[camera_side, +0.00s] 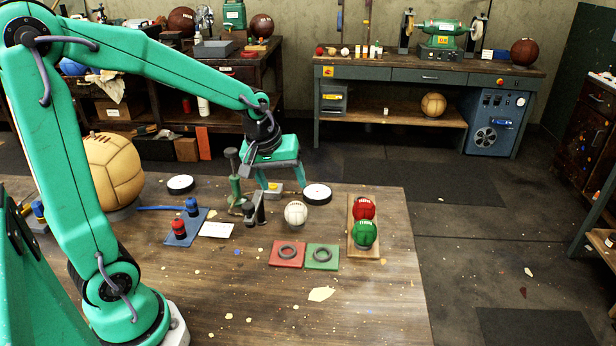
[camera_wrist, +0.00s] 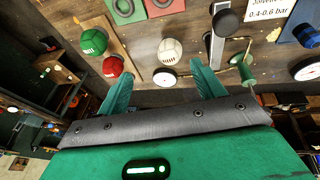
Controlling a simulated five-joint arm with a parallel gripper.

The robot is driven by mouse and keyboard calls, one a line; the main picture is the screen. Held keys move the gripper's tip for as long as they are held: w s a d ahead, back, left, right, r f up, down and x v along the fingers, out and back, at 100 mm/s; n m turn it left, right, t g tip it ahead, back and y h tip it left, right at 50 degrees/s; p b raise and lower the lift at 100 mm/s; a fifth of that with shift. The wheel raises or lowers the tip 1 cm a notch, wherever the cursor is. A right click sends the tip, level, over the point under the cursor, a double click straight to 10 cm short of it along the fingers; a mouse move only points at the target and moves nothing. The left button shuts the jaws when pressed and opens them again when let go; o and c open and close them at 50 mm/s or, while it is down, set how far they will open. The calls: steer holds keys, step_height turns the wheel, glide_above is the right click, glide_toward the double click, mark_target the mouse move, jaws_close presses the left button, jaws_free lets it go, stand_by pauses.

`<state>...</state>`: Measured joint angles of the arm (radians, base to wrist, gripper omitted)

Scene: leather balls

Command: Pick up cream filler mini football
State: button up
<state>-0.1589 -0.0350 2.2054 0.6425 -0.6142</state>
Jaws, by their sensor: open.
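The cream mini football (camera_side: 295,213) sits on the wooden bench, right of a grey metal clamp-like tool. It also shows in the wrist view (camera_wrist: 171,52), beyond my fingertips and roughly between them. My gripper (camera_side: 281,184) is open and empty, above and behind the ball in the side view, not touching it. In the wrist view both green fingers of my gripper (camera_wrist: 165,70) are spread apart. A red ball (camera_side: 364,207) and a green ball (camera_side: 364,233) rest on a wooden board to the right; they also show at the left of the wrist view.
The grey tool (camera_side: 254,208) and a green stand (camera_side: 237,193) rise close left of the ball. A round white gauge (camera_side: 317,194) lies behind it. Red (camera_side: 287,254) and green (camera_side: 322,257) pads with rings lie in front. The front bench is mostly clear.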

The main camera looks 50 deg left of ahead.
mark_target(294, 205)
steer(key=w+a+f+n, duration=0.1)
steer(key=f, duration=0.2)
steer(key=w+a+f+n, duration=0.1)
steer(key=w+f+n, duration=0.1)
steer(key=w+a+f+n+g, duration=0.1)
steer(key=w+a+f, duration=0.1)
steer(key=f, duration=0.1)
steer(key=shift+w+a+f, duration=0.1)
steer(key=shift+f, duration=0.25)
steer(key=shift+x, duration=1.3)
steer(key=shift+f, duration=0.1)
steer(key=shift+x, duration=2.45)
steer(key=shift+w, duration=0.1)
steer(key=c, duration=0.9)
steer(key=shift+o, duration=0.2)
